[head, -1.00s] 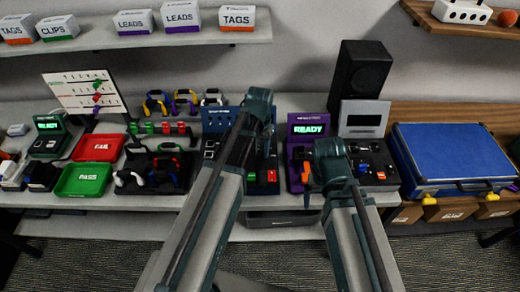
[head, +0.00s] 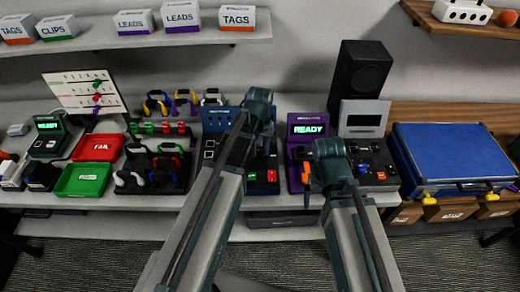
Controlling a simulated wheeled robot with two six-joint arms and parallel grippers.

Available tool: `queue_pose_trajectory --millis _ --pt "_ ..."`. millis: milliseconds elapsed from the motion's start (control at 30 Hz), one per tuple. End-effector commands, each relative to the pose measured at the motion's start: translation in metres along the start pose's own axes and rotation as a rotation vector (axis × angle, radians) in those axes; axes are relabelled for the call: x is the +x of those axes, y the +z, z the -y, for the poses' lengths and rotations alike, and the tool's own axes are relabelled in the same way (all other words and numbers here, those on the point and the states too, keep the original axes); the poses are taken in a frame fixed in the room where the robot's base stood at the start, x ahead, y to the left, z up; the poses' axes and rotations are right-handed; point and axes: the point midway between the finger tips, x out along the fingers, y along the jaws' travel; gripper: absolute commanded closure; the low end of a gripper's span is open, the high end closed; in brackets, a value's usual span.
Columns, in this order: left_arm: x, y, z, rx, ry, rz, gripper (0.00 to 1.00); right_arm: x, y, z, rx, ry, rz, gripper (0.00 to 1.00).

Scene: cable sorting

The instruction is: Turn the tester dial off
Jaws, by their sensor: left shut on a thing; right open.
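A purple tester (head: 308,118) with a green READY screen stands in the middle of the bench. Its lower front is partly behind my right gripper (head: 306,182), which is open at the tester's front edge. A blue-backed unit (head: 215,120) with dark sockets and red parts stands left of it. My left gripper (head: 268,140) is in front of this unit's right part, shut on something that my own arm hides. A green tester (head: 48,125), also showing READY, stands at the far left. I cannot clearly make out a dial or its setting.
A red FAIL tray (head: 98,147) and a green PASS tray (head: 83,180) lie at left, beside racks of coloured cables (head: 152,170). A black speaker (head: 360,72), a grey-screened unit (head: 364,118) and a blue case (head: 455,155) stand at right. Boxes line the shelf (head: 100,38).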

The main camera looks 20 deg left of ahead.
Motion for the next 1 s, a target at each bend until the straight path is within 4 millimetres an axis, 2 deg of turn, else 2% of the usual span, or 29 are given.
queue_pose_trajectory --millis 267,300,467,833,1000 --pt "0.000 0.000 0.000 -0.002 0.000 0.000 1.00 0.000 0.000 0.000 0.000 0.000 0.000 0.08" --pt "0.000 0.000 0.000 -0.002 0.000 0.000 0.54 0.000 0.000 0.000 0.000 0.000 0.000 0.08" --pt "0.000 0.000 0.000 -0.001 0.000 0.000 0.26 0.000 0.000 0.000 0.000 0.000 0.000 0.08" --pt "-0.002 0.000 0.000 -0.001 0.000 0.000 0.26 -0.002 0.000 0.000 0.000 0.000 0.000 0.08" --pt "-0.010 0.000 0.000 -0.001 0.000 0.000 0.26 -0.010 0.001 -0.001 0.000 0.000 0.000 0.08"
